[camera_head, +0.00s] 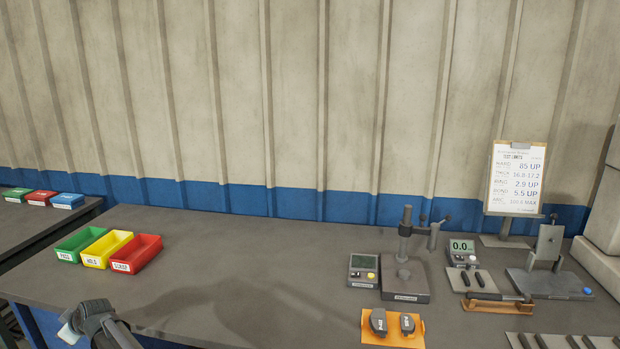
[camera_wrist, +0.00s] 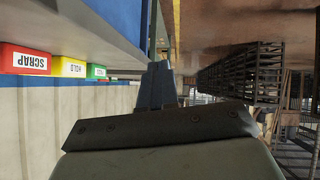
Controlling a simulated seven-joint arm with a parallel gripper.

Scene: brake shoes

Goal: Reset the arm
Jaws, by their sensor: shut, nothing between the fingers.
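My gripper shows in the wrist view (camera_wrist: 158,85), its fingers together with nothing between them. In the head view, a dark part of my arm shows at the bottom left, at the front edge of the grey workbench (camera_head: 230,270). It is well apart from the parts and instruments. The wrist view is turned over, with the bench along its upper left.
Green (camera_head: 80,243), yellow (camera_head: 107,249) and red (camera_head: 137,254) bins stand at the bench's left. An orange mat (camera_head: 392,341) holds two brake shoes. A test stand (camera_head: 405,285), gauges and a limits sheet (camera_head: 515,178) stand at the right. The middle is clear.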

